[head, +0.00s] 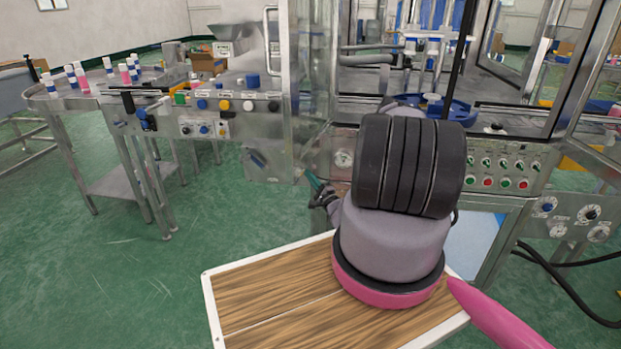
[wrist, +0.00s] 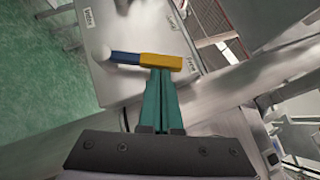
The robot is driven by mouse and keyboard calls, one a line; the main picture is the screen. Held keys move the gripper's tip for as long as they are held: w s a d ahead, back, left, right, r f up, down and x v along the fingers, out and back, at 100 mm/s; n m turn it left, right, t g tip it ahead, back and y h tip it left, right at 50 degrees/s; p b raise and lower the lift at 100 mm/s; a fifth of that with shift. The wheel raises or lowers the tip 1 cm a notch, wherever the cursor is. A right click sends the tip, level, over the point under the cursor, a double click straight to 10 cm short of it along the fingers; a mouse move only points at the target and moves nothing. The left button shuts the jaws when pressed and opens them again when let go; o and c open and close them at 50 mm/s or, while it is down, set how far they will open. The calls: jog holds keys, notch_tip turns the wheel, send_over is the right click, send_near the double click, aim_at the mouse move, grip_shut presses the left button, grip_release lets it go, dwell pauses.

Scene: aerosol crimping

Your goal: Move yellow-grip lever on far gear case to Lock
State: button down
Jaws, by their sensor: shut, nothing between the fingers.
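In the wrist view, the lever has a yellow grip (wrist: 161,62), a blue arm (wrist: 125,57) and a pale round pivot (wrist: 102,53). It lies on a grey case face (wrist: 135,25), and its yellow end points toward a label that seems to read Free (wrist: 193,62). A label that seems to read Lock (wrist: 172,20) is farther up. My gripper (wrist: 160,74) has green fingers, shut together and empty, with the tips right at the lower side of the yellow grip; I cannot tell if they touch. In the head view my gripper (head: 313,181) is mostly behind my arm, and the yellow grip is not visible.
Another label (wrist: 88,17), hard to read, is at the case's left. A steel machine with a button panel (head: 500,172) stands behind my arm. A conveyor table (head: 80,100) with bottles is at the left. Green floor (head: 130,270) is clear at the left.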

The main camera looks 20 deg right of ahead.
jog(key=w+a+r+n+g, duration=0.3)
jog(key=w+a+n, duration=0.1)
jog(key=a, duration=0.2)
jog(key=shift+g, duration=0.4)
dwell(0.4)
jog(key=shift+w+a+r, duration=0.1)
jog(key=shift+a, duration=0.05)
dwell(0.4)
